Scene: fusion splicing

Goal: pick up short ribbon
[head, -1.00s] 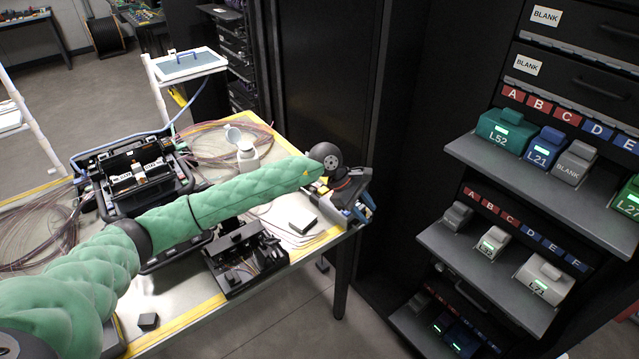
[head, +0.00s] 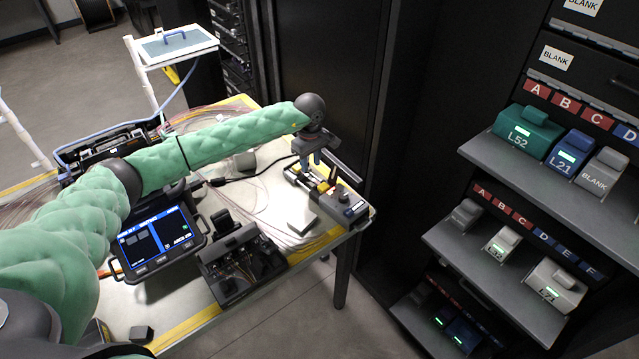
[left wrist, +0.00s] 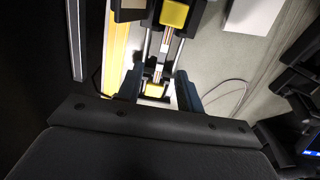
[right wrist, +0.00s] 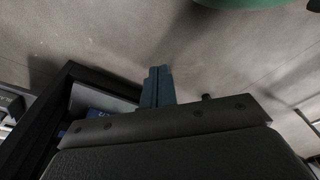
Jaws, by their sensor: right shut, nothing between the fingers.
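My left gripper (head: 318,160) points down over a grey device (head: 330,196) with yellow parts at the table's far right corner. In the left wrist view its two fingers (left wrist: 159,90) are apart, on either side of the device's rails. A thin pale strip with a reddish-brown part (left wrist: 161,60) lies between the rails, running between two yellow blocks. I cannot tell for sure whether it is the short ribbon. Nothing is visibly gripped. My right gripper (right wrist: 158,88) is shut and empty, with floor behind it; it is not clear in the head view.
A splicer with a lit screen (head: 157,243) and a black tool holder (head: 240,262) stand nearer on the table (head: 205,325). Shelves of labelled modules (head: 527,135) are to the right, across a gap.

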